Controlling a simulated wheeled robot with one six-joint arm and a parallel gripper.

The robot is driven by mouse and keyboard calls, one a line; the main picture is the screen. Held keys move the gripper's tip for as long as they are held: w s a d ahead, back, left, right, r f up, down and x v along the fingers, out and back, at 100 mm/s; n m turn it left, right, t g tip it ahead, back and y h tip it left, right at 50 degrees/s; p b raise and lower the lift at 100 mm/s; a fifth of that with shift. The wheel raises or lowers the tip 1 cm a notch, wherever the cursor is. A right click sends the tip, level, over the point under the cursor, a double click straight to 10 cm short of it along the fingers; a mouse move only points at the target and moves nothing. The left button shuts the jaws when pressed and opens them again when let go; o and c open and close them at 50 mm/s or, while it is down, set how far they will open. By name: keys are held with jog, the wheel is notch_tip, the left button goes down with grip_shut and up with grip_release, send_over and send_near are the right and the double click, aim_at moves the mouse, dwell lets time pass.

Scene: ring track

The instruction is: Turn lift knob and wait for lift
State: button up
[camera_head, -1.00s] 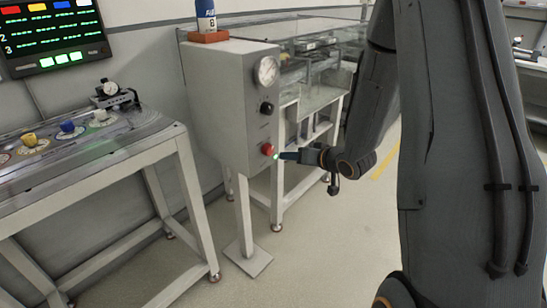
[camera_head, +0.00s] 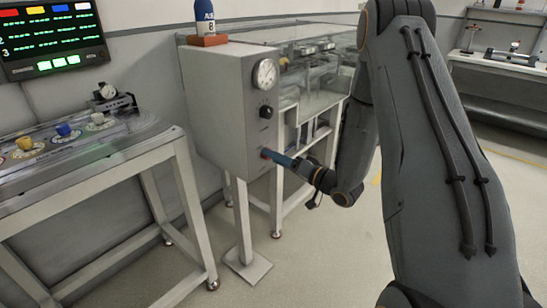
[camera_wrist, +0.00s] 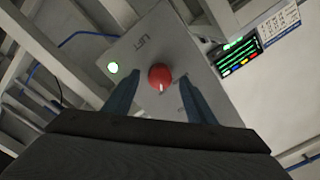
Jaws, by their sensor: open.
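The red lift knob (camera_wrist: 160,76) is on the face of a grey control box (camera_head: 207,101), by a "LIFT" label (camera_wrist: 146,44). A small white mark shows on the knob's lower part in the wrist view. In the head view my gripper (camera_head: 276,158) is at the box face and largely covers the knob.
A pressure gauge (camera_head: 265,73) and a black knob (camera_head: 266,112) are above on the box. A blue bottle (camera_head: 205,16) stands on top. A glass-sided machine (camera_head: 322,80) is behind. A table with coloured knobs (camera_head: 64,130) and a wall screen (camera_head: 50,40) are at left.

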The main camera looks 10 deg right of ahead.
jog(key=shift+w+a, duration=0.35)
jog(key=shift+w, duration=0.15)
jog(key=c, duration=1)
jog(key=shift+c, duration=0.2)
